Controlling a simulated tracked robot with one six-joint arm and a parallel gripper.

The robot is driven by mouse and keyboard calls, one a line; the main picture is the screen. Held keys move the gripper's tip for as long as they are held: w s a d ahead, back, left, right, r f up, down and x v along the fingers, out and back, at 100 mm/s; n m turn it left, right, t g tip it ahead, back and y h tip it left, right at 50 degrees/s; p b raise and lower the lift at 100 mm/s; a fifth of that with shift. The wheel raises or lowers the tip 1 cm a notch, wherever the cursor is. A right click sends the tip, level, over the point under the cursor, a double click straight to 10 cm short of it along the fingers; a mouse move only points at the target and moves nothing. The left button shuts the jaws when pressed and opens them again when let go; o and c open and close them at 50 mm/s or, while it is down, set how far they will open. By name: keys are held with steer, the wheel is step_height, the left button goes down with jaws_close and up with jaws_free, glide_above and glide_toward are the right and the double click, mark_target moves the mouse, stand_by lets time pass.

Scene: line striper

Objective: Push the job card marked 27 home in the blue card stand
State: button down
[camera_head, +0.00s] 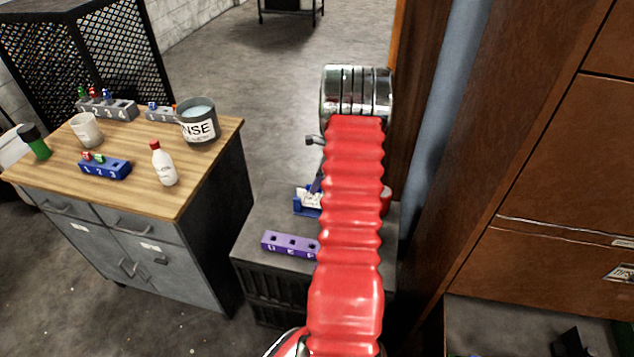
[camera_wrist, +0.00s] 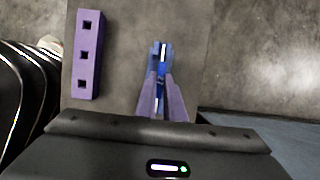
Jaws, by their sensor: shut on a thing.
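The blue card stand (camera_head: 306,211) is on the grey-topped unit in the head view, partly hidden behind my red arm. A white card (camera_head: 309,198) shows in it; its number is not readable. In the wrist view the stand (camera_wrist: 154,50) is at the fingertips, beyond my gripper (camera_wrist: 161,70). My gripper's fingers are close together on a thin thing between them, which appears to be the job card seen edge-on. How deep the card sits in the stand cannot be told.
A purple block with square holes (camera_head: 289,244) lies near the stand; it also shows in the wrist view (camera_wrist: 88,55). A wooden-topped cabinet (camera_head: 130,190) with a bottle (camera_head: 164,167) and pots stands left. Brown cabinets (camera_head: 560,170) rise close at right.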

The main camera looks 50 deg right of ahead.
steer(key=shift+f, duration=0.9)
steer(key=c, duration=1.8)
jaws_free()
steer(key=shift+o, duration=0.6)
steer(key=shift+o, duration=1.1)
steer(key=shift+s, duration=0.1)
steer(key=shift+v, duration=3.5)
